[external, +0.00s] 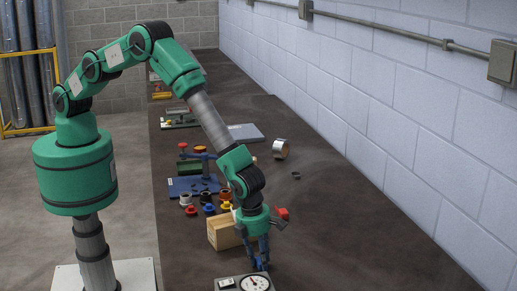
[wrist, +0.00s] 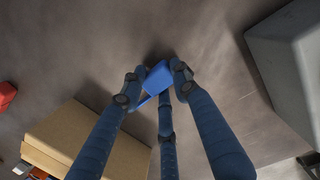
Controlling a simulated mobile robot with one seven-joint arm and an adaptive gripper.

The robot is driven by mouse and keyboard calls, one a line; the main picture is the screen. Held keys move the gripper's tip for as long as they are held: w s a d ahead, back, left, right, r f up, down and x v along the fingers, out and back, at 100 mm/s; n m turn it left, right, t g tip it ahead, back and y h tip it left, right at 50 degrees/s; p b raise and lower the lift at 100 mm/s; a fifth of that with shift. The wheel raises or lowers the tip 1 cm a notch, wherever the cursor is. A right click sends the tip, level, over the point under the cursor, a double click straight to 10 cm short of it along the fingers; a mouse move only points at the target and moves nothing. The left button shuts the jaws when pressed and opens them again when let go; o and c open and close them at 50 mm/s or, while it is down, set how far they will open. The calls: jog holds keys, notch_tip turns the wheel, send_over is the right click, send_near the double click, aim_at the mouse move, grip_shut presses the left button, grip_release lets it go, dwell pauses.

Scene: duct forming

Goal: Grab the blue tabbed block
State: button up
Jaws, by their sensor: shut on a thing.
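The blue tabbed block (wrist: 157,77) shows in the wrist view between the fingertips, with a thin tab at its lower left. My gripper (wrist: 157,84) has blue fingers, which are shut on the block. In the external view my gripper (external: 258,264) points down at the dark bench, between a wooden box and a gauge. The block is small and hard to make out there against the blue fingers. I cannot tell whether it touches the bench.
The wooden box (external: 221,233) stands close behind my gripper, and a grey dial gauge (external: 228,284) is just in front. Several coloured spools and a blue stand (external: 186,187) lie farther back. A silver tape roll (external: 280,149) is near the wall. The bench's right side is clear.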

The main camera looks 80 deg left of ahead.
dwell(0.3)
jog(key=shift+r, duration=5)
grip_shut()
